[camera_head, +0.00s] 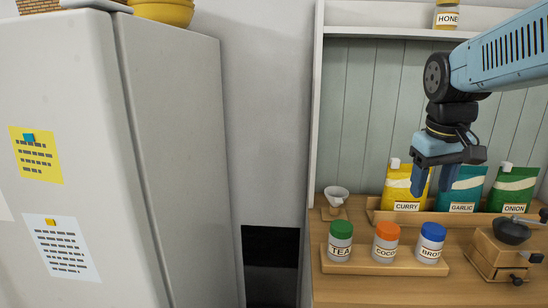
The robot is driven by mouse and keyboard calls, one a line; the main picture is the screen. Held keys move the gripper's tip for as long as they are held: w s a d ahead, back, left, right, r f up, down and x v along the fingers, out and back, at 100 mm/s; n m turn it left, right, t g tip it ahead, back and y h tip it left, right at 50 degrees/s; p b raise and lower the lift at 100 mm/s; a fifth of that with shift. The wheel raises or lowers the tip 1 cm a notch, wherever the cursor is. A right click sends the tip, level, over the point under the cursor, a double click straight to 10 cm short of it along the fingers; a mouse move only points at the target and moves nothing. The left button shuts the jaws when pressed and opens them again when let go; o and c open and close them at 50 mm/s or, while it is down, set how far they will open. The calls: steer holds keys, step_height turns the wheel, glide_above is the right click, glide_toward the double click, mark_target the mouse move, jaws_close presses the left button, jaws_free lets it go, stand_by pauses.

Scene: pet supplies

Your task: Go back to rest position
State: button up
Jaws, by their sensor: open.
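My gripper (432,183) hangs from my blue arm at the right of the head view, pointing down. Its jaws are open, with nothing seen between them. It shows in front of the spice pouches, overlapping the yellow curry pouch (398,190) and the teal garlic pouch (463,192). I cannot tell whether it touches either one. The green onion pouch (512,190) stands to the right of them. All three pouches stand upright in a wooden tray (388,217).
A low wooden tray (345,266) in front holds a tea jar (340,243), a cocoa jar (386,243) and a broth jar (430,243). A wooden grinder (497,255) stands at right. A honey jar (447,15) is on the shelf above. A fridge (175,160) fills the left.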

steer(key=s+a+f+m+t+y, duration=0.1)
steer(key=s+a+f+t, duration=0.1)
steer(key=s+a, duration=0.4)
steer(key=shift+s+a+f+t, duration=0.2)
steer(key=shift+s+a+t, duration=0.15)
steer(key=shift+a+t, duration=0.45)
